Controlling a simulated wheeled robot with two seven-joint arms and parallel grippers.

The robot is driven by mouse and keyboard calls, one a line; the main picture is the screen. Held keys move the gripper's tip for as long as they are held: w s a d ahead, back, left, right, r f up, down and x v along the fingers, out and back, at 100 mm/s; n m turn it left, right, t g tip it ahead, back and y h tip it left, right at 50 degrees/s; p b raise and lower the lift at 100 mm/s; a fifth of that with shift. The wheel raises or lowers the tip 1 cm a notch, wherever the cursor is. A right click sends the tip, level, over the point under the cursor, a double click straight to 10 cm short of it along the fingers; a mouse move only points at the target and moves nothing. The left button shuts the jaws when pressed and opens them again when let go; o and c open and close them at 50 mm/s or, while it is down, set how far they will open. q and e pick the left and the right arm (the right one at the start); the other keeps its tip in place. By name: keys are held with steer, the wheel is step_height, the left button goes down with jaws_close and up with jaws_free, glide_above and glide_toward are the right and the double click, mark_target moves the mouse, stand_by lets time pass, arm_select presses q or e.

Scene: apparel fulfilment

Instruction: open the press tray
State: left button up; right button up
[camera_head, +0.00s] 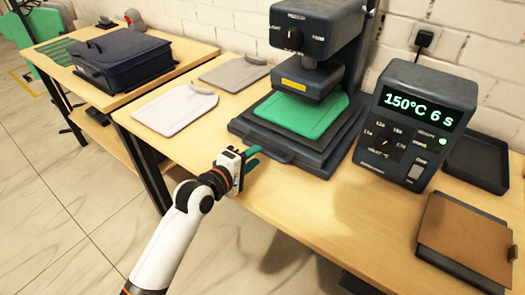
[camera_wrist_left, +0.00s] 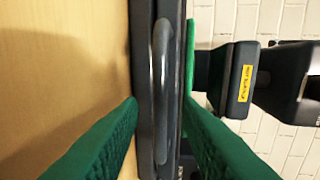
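The heat press (camera_head: 312,75) stands on the wooden table with its dark upper head raised above a green garment piece (camera_head: 300,112). The garment lies on the dark press tray (camera_head: 247,128). The tray's bar handle (camera_head: 268,150) is at its front edge, and it shows upright in the left wrist view (camera_wrist_left: 162,85). My left gripper (camera_head: 254,158) is at the handle, its green fingers open. In the left wrist view, the fingertips (camera_wrist_left: 160,105) lie on either side of the handle, with no clear grip on it. My right gripper is not in view.
A control box (camera_head: 415,120) reading 150°C 6 s stands right of the press. A brown-topped tray (camera_head: 470,240) and a dark empty tray (camera_head: 478,162) lie farther right. Two pale garment pieces (camera_head: 175,108) lie left. The table front is clear.

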mark_target(261, 152)
arm_select(q)
steer(key=shift+x, duration=2.3)
steer(key=shift+c, duration=0.2)
jaws_close()
